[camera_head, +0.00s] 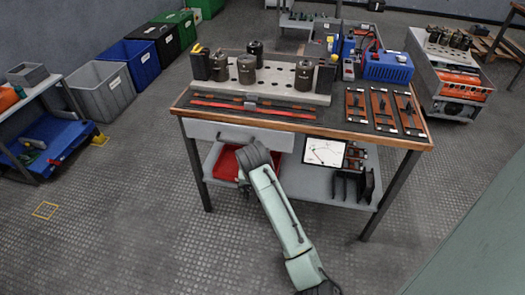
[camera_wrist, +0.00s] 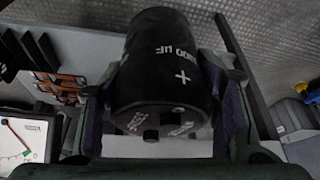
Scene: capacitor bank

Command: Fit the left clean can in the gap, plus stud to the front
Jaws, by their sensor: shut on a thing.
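In the wrist view my gripper (camera_wrist: 165,100) is shut on a black can (camera_wrist: 160,50), one finger on each side. The can's side has a white plus mark and µF lettering, upside down in the picture. Its near end shows small dark terminals and white marks, partly hard to read. In the head view the end of my arm is low at the bench's front edge; my fingers and the held can cannot be made out there. A grey holed rack (camera_head: 283,82) on the bench bears several dark cans, including one at the right (camera_head: 304,75). I cannot tell which place is the gap.
A drawer front (camera_head: 250,135) and a lower shelf with a meter (camera_head: 324,152) are near my arm.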

